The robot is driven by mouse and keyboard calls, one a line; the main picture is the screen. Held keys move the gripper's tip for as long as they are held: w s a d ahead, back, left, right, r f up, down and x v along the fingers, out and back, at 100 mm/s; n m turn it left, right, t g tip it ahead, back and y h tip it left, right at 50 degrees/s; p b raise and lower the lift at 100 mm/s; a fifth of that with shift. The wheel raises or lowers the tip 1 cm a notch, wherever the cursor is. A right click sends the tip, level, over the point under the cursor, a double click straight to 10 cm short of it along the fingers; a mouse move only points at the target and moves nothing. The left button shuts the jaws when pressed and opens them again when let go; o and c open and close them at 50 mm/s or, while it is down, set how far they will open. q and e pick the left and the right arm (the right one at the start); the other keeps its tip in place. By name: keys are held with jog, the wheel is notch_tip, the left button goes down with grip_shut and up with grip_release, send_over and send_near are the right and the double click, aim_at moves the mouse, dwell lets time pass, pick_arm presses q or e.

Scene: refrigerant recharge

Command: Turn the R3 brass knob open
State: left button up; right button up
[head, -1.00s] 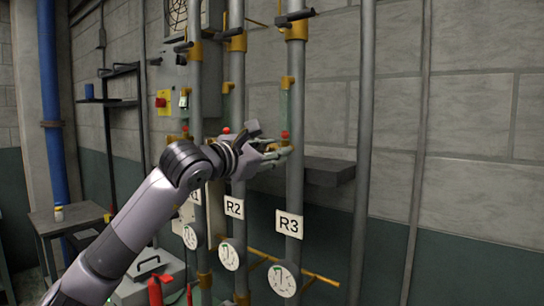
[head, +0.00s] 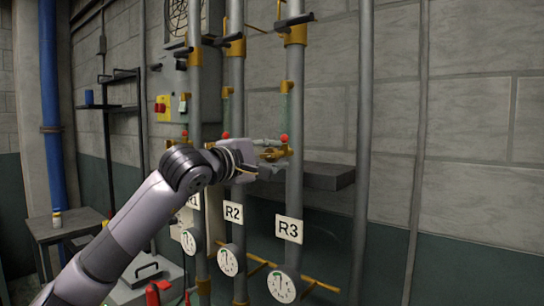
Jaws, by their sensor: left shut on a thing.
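The R3 pipe (head: 294,190) stands upright right of the middle, with its white R3 label (head: 289,228) and a round gauge (head: 283,284) below. My left gripper (head: 274,153) is at the R3 brass knob (head: 283,153), just below a red ball (head: 284,138) on the sight tube. Its fingers are closed on the knob, which they partly hide. How far the knob is turned cannot be told. My right gripper is not in view.
The R2 pipe (head: 237,185) stands close to the left, behind my left wrist. A dark wall shelf (head: 318,178) is right of and behind R3. A bare vertical pipe (head: 363,200) stands further right. A small table (head: 68,224) is at far left.

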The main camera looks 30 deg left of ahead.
pick_arm(q)
jog(key=shift+m, duration=0.6)
jog(key=shift+f, duration=0.1)
jog(key=o, duration=1.1)
jog(key=shift+o, duration=0.2)
jog(key=s, duration=1.2)
jog(key=shift+a, duration=0.45)
jog(key=shift+m, duration=0.3)
